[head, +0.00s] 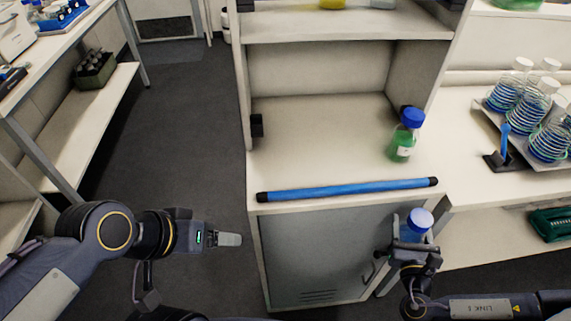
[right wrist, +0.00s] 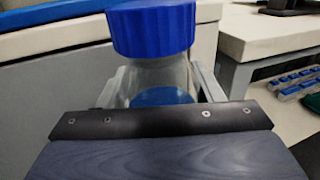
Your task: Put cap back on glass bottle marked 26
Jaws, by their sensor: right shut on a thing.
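My right gripper (head: 412,240) is shut on a clear glass bottle (head: 412,231) with blue liquid, held in front of the cabinet. A blue screw cap (head: 421,217) sits on its mouth. In the right wrist view the bottle (right wrist: 158,76) stands between the fingers, with the blue cap (right wrist: 152,27) above it. A second bottle (head: 402,146) with green liquid and a blue cap (head: 413,117) stands upright on the cabinet top. No number 26 is readable on either bottle. My left gripper (head: 230,239) is empty, left of the cabinet; its finger gap is hidden.
A blue bar with black ends (head: 345,190) runs along the front edge of the cabinet top (head: 320,140). A rack of flasks (head: 530,105) and a blue-handled tool (head: 503,150) are on the right bench. The cabinet top's middle is clear.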

